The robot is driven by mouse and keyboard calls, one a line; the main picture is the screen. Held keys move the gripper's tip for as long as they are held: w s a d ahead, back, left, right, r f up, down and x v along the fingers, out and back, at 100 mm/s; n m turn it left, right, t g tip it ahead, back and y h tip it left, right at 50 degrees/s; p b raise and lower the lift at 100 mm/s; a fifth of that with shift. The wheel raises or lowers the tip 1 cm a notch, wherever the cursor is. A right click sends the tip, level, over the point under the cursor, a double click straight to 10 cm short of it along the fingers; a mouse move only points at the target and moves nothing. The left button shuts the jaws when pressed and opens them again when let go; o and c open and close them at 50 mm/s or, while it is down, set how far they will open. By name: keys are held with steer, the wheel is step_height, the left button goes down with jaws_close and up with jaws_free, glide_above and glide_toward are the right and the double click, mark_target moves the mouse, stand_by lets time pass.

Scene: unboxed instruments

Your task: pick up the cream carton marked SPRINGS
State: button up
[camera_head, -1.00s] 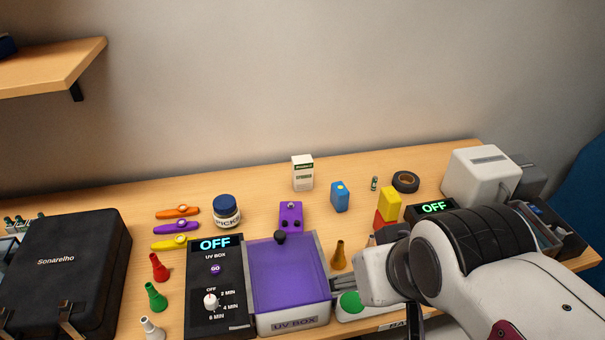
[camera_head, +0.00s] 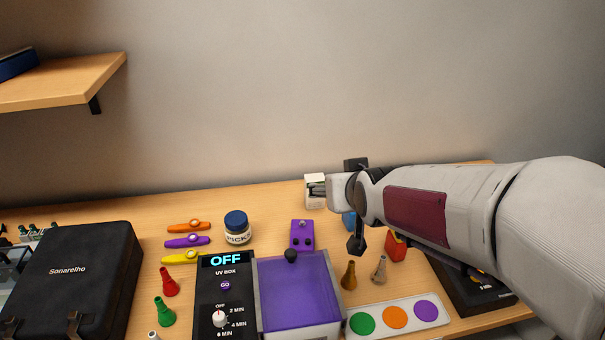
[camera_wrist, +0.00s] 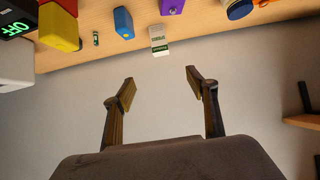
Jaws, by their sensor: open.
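The cream carton marked SPRINGS (camera_head: 313,200) stands upright near the back of the table. In the head view my arm covers part of it. In the wrist view the whole carton (camera_wrist: 159,41) shows at the top centre, with a green band at its end. My gripper (camera_wrist: 160,89) is open and empty, its two fingers wide apart. The carton lies beyond the fingertips, between their lines, and does not touch them.
A blue box (camera_wrist: 123,22) stands beside the carton, and a purple pedal (camera_head: 302,235) is in front of it. A jar with a blue lid (camera_head: 237,228) stands to the left. The UV box (camera_head: 297,294) fills the front middle. The wall is close behind.

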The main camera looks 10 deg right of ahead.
steer(key=w+f+t, duration=0.3)
steer(key=w+f, duration=0.1)
steer(key=w, duration=1.1)
steer(key=shift+t, duration=0.4)
steer(key=shift+f, duration=0.15)
glide_toward(316, 180)
steer(key=x, duration=0.4)
steer(key=shift+w+f, duration=0.25)
steer(key=shift+w, duration=0.4)
steer(key=shift+w, duration=0.1)
steer(key=shift+x, duration=2.85)
steer(key=c, duration=1.2)
